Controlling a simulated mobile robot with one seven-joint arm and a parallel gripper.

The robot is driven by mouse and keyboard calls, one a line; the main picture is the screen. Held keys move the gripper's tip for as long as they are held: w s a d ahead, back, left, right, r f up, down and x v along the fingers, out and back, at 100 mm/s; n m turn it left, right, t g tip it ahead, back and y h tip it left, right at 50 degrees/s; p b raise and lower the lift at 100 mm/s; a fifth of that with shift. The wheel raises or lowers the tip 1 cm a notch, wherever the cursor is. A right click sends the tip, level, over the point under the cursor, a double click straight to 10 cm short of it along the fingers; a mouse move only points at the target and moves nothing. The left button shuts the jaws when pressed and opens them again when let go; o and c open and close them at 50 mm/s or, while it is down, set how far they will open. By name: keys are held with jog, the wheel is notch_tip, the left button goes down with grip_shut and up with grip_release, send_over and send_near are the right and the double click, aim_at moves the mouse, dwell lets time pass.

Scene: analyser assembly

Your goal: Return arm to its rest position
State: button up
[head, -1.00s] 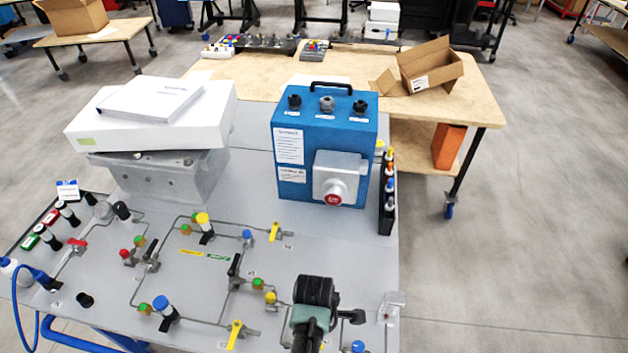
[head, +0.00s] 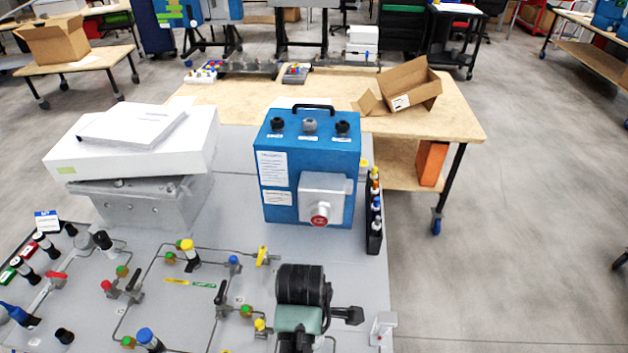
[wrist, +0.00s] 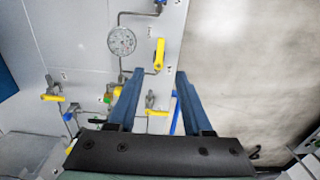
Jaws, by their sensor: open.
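My gripper (wrist: 160,72) shows in the wrist view as two blue fingers, parted and with nothing between them. Beyond the fingers is the grey analyser panel (wrist: 80,35) with a round gauge (wrist: 122,41), yellow-handled valves and thin pipes. In the head view my arm (head: 300,295) rises at the bottom middle, in front of the panel's near right part. The fingers cannot be made out there.
A blue box (head: 308,170) with a red button stands on the panel's surface behind my arm. A white case (head: 140,145) rests on a grey block at left. A wooden table (head: 450,120) with an open carton (head: 412,85) is behind. Floor at right is clear.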

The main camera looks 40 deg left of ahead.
jog(key=w+r+m+t+y+b, duration=0.1)
jog(key=w+r+m+t+y, duration=0.2)
jog(key=w+r+m+t, duration=0.9)
jog(key=w+d+r+m+t+b, duration=0.1)
jog(key=w+d+r+t, duration=0.2)
jog(key=r, duration=0.8)
jog(key=w+d+r, duration=0.4)
jog(key=w+r, duration=0.1)
jog(key=r, duration=0.6)
jog(key=s+d+r+m+t+h, duration=0.1)
jog(key=s+d+r+m+t, duration=0.2)
jog(key=r, duration=0.6)
jog(key=s+d+r+m+t+h+b, duration=0.1)
jog(key=s+d+r+m+t, duration=0.3)
jog(key=s+r, duration=0.3)
jog(key=s+d+r+m+t+h, duration=0.1)
jog(key=s+d+r+m+t, duration=0.3)
jog(key=r, duration=0.8)
jog(key=shift+s+d+r+t, duration=0.35)
jog(key=shift+s+d+t, duration=0.35)
jog(key=shift+s+d, duration=0.1)
